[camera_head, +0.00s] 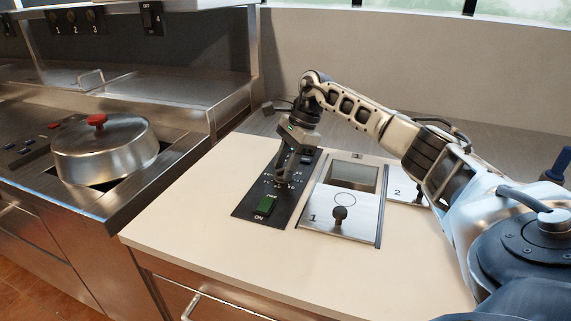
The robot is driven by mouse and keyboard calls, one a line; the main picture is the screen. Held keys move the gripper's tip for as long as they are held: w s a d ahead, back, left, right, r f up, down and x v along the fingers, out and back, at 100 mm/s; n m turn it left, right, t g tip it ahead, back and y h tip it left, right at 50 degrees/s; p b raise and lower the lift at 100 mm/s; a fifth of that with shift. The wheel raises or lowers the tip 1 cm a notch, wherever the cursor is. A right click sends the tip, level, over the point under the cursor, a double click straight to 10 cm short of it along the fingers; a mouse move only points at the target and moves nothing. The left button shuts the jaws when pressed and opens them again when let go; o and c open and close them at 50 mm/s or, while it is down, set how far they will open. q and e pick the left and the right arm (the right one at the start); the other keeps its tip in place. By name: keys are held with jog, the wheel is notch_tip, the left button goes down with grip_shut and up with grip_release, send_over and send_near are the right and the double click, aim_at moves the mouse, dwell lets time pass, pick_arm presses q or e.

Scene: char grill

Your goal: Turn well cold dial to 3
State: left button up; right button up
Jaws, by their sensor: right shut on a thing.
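My right gripper (283,176) points down at the black control panel (246,206) set in the pale counter. It is shut on the well cold dial, which its fingers hide almost fully. White scale marks show around the fingertips, but I cannot read which number the dial points to. A green switch (267,204) marked ON sits on the same panel, nearer the front. My left gripper is not in view.
Right of the panel are a steel lid (340,224) marked 1 with a black knob, an open well (354,175) behind it, and a lid (405,190) marked 2. A steel pot lid (105,152) with a red knob is at left. The front counter (200,240) is clear.

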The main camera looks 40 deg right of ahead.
jog(key=o, duration=1)
jog(key=v, duration=1.6)
jog(key=shift+a, duration=0.1)
